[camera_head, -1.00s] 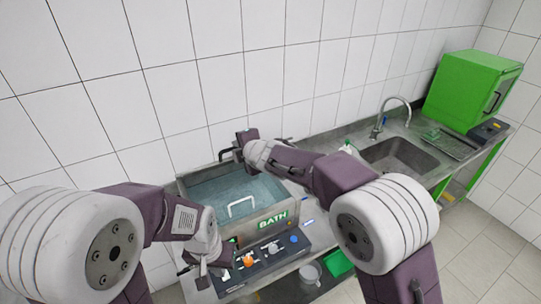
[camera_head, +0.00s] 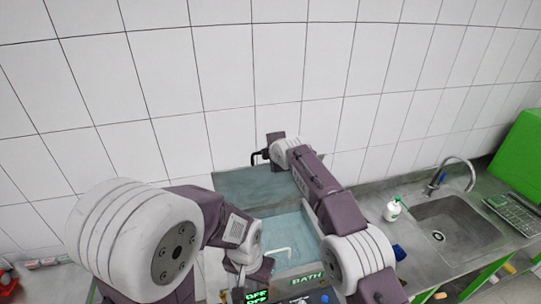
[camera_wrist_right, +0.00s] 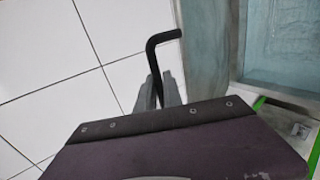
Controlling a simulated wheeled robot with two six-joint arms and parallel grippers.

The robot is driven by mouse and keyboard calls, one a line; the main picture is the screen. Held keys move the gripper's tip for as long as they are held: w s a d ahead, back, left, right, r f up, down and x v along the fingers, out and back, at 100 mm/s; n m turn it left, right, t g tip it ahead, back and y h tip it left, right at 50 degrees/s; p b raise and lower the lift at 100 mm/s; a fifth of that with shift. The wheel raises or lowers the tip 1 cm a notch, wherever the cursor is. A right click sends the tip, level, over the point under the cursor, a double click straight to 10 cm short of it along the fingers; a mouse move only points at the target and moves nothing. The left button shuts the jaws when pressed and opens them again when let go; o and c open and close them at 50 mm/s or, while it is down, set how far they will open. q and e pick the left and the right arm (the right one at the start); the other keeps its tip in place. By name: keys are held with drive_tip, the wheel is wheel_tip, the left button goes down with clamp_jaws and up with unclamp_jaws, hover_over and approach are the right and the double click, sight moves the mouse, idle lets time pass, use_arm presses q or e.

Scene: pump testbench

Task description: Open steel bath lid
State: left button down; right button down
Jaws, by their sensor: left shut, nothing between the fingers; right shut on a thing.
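The steel bath (camera_head: 318,262) has blue water showing in its open top. A grey panel, seemingly its lid (camera_head: 235,187), stands raised at its back against the tiled wall. A bent black handle (camera_head: 257,155) sticks out at the panel's top, and it also shows in the right wrist view (camera_wrist_right: 153,50). My right gripper (camera_head: 270,148) reaches over the bath and is shut on this handle; its grey fingers (camera_wrist_right: 160,95) meet at the handle's lower end. My left gripper (camera_head: 243,283) is shut and empty by the bath's front left, partly cut off by the picture's bottom edge.
A white handle (camera_head: 276,251) lies across the water. Lit OFF signs (camera_head: 257,296) are in front of the bath. A sink (camera_head: 450,228) with a tap and a white bottle (camera_head: 393,209) stand to the right. A green box (camera_head: 520,155) is at the far right.

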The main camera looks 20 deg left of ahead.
drive_tip(key=shift+s+f, duration=0.15)
drive_tip(key=shift+f, duration=0.15)
drive_tip(key=shift+s+d+r, duration=0.1)
drive_tip(key=shift+s+r, duration=0.05)
drive_tip(key=c, duration=1.5)
unclamp_jaws()
drive_tip(key=shift+a, duration=0.2)
